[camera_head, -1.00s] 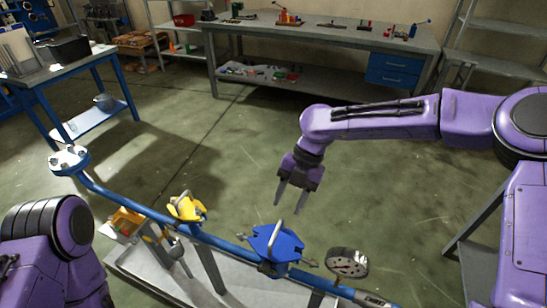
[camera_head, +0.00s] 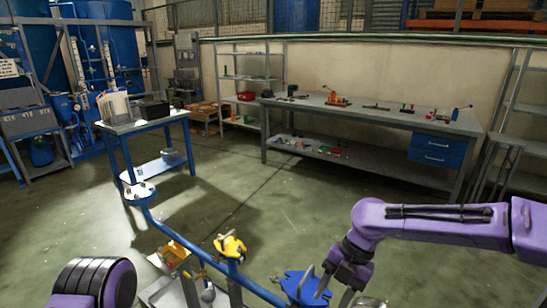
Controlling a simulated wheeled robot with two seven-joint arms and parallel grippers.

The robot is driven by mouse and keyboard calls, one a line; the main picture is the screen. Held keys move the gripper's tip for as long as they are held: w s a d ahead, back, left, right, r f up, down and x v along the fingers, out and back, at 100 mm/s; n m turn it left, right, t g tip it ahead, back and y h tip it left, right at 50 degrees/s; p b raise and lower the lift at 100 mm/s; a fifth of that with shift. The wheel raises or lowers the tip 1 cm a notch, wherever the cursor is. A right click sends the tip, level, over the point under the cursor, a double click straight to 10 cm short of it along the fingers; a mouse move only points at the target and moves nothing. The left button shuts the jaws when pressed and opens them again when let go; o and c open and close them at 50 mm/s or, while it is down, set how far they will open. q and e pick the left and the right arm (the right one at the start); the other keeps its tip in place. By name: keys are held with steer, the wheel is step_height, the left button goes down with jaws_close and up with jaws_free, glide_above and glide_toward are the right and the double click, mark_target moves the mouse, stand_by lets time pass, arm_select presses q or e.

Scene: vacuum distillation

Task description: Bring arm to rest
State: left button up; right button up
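My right arm comes in from the right, and its purple gripper (camera_head: 334,287) points down at the bottom of the view. Its two dark fingers look apart with nothing between them. In the picture they are beside the blue valve handle (camera_head: 300,288); I cannot tell whether they touch it. A yellow valve handle (camera_head: 230,246) sits further left on the blue pipe (camera_head: 180,231). Only a rounded purple and black part of my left arm shows at the lower left; its gripper is out of view.
A round gauge (camera_head: 369,303) is cut off at the bottom edge. A blue-legged table (camera_head: 150,124) holds a black bin at the left. A long grey workbench (camera_head: 375,114) with tools stands at the back, shelves beside it. The green floor between is clear.

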steer(key=s+a+f+m+t, duration=0.1)
steer(key=s+f+m, duration=0.5)
steer(key=f+m, duration=0.5)
steer(key=s+a+f+m+t, duration=0.1)
steer(key=s+f+m, duration=0.5)
steer(key=f+m, duration=0.45)
steer(key=s+d+f+m+t+h, duration=0.2)
steer(key=s+d+f+m+h, duration=0.1)
steer(key=s+d+m, duration=0.4)
steer(key=s+d+f+m+t+h, duration=0.1)
steer(key=s+d+f+m+h, duration=0.2)
steer(key=s+d+m, duration=0.4)
steer(key=d+h, duration=0.1)
steer(key=d, duration=0.4)
steer(key=shift+s+m+t+h, duration=0.2)
steer(key=shift+m+t+h, duration=0.1)
steer(key=shift+m+t, duration=0.1)
